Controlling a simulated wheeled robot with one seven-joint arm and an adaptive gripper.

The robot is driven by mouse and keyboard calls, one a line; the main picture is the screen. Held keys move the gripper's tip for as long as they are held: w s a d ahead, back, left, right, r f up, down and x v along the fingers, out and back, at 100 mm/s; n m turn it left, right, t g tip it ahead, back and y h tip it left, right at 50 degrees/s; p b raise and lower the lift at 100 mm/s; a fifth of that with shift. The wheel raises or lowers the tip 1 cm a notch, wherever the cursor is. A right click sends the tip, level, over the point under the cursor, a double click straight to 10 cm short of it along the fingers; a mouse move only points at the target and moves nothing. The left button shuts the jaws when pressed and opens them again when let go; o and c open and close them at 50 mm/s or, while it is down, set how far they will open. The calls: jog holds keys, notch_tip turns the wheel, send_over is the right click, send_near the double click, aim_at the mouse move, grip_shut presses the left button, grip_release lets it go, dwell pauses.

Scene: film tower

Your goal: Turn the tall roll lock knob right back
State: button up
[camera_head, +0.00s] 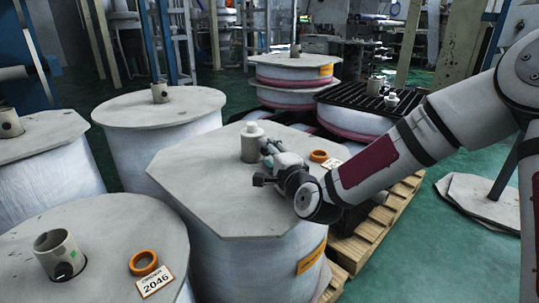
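A tall film roll (265,255) with a grey octagonal board (205,185) on top stands at the centre. A pale upright core with a narrower cap, which looks like the lock knob (252,138), rises from the board. My gripper (265,152) is at the end of my arm, low over the board, just right of the knob. Its fingers point left toward the knob's side. I cannot tell whether they touch the knob or how far apart they are. The knob's right edge is partly hidden by the gripper.
An orange ring (319,156) lies on the board behind my gripper. A front-left roll (110,225) carries an orange ring (143,262) and a tag reading 2046 (156,282). Other rolls crowd the left and back. A wooden pallet (372,232) and green floor lie right.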

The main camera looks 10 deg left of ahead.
jog(key=v, duration=1.2)
